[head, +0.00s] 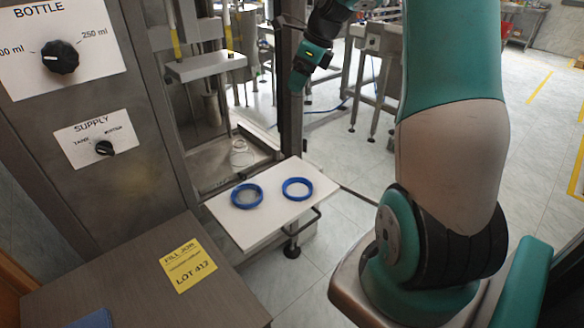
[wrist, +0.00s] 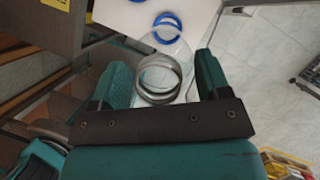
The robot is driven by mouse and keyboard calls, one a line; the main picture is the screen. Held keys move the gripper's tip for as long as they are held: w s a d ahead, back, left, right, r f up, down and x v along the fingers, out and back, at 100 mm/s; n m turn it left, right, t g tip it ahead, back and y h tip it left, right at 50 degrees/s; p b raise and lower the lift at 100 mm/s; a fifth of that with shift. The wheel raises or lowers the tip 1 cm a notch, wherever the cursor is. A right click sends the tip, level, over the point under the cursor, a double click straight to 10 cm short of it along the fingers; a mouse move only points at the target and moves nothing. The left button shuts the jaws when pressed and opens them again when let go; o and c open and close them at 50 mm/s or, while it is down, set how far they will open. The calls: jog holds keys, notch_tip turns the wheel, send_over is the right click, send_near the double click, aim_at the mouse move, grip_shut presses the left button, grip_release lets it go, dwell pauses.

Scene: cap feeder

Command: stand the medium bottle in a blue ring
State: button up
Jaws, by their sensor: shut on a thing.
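My gripper (wrist: 162,72) is shut on a clear, see-through bottle (wrist: 158,78), which sits between its two teal fingers in the wrist view. Two blue rings lie on a white board: the left ring (head: 246,196) and the right ring (head: 297,189). In the wrist view one blue ring (wrist: 166,30) shows whole beyond the bottle, and the other is cut off by the top edge. The bottle is apart from the board's middle, but its exact height is unclear. In the head view the held bottle cannot be made out.
The white board (head: 262,226) juts from a grey machine frame with a metal post (head: 289,112) behind it. A faint clear round object (head: 241,155) stands behind the board. A brown cabinet top with a yellow job label (head: 189,265) is at the left. Floor is open at the right.

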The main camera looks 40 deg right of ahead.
notch_tip(320, 180, down, 19)
jog(key=shift+r+p, duration=0.15)
jog(key=shift+p, duration=0.3)
jog(key=o, duration=1.1)
jog(key=v, duration=1.2)
notch_tip(320, 180, up, 4)
jog(key=n, duration=0.7)
send_over(300, 142)
jog(key=a, duration=0.6)
jog(key=s+a+r+n+g+y, duration=0.1)
jog(key=s+a+n, duration=0.1)
jog(key=a+n, duration=0.4)
jog(key=s+a+r+n+y, duration=0.1)
jog(key=s+a+r+n, duration=0.2)
jog(key=a, duration=0.4)
jog(key=s+a+r+n+g, duration=0.1)
jog(key=s+a+n+g, duration=0.1)
jog(key=s+a+n, duration=1.2)
jog(key=s+n+b, duration=0.1)
jog(key=s+n, duration=0.2)
jog(key=n, duration=0.4)
jog(key=shift+s+a+g, duration=0.15)
jog(key=shift+a+g, duration=0.25)
